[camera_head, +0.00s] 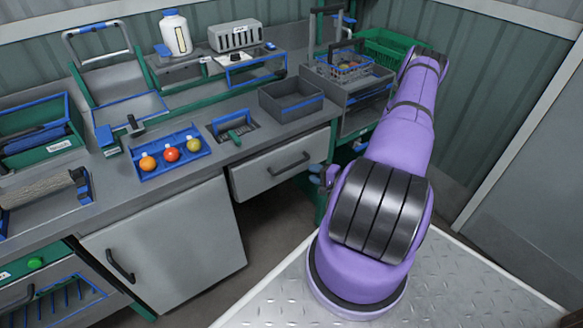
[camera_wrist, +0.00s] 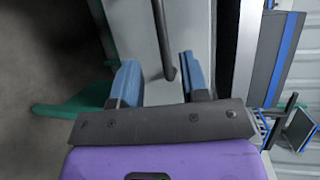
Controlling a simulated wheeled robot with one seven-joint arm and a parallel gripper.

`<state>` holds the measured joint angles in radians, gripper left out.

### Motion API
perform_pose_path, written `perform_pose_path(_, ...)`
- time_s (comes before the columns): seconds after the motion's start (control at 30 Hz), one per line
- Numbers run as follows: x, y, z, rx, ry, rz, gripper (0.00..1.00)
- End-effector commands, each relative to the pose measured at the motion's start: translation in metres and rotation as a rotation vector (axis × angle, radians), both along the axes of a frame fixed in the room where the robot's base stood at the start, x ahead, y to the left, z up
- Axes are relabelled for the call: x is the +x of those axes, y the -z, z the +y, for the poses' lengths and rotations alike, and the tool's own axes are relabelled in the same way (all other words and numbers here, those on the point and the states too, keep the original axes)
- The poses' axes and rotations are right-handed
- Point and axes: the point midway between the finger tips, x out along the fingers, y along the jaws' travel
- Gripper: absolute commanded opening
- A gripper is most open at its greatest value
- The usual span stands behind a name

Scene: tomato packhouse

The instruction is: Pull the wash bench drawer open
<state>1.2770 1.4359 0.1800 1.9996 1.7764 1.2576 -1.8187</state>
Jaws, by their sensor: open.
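The wash bench drawer (camera_head: 252,181) is a grey front under the bench top, and it looks shut. Its dark bar handle (camera_head: 288,164) runs across the front. In the wrist view the handle (camera_wrist: 160,35) runs down from the top edge, with its lower end between my finger pads in the picture. The pale drawer front (camera_wrist: 136,30) lies behind it. My gripper (camera_wrist: 158,74) is open and empty, with a blue finger on each side. In the head view my gripper (camera_head: 317,175) shows only partly beside the drawer's right end, mostly hidden by my arm. I cannot tell its distance from the handle.
A grey cabinet door (camera_head: 190,245) is left of the drawer. Floor (camera_head: 262,240) before the drawer is clear.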

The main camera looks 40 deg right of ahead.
Motion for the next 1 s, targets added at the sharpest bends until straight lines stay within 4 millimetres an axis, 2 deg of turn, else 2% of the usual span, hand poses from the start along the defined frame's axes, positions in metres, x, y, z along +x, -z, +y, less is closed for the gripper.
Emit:
perform_pose_path(0.17,0.020,0.004,0.005,0.000,-0.003,-0.001,0.41)
perform_pose_path(0.4,0.062,0.011,0.015,-0.001,-0.005,-0.002,0.41)
perform_pose_path(0.6,0.088,0.016,0.020,-0.001,-0.004,-0.001,0.41)
perform_pose_path(0.8,0.100,0.018,0.023,0.000,-0.003,0.000,0.41)
perform_pose_path(1.0,0.101,0.018,0.023,-0.001,-0.002,0.000,0.41)
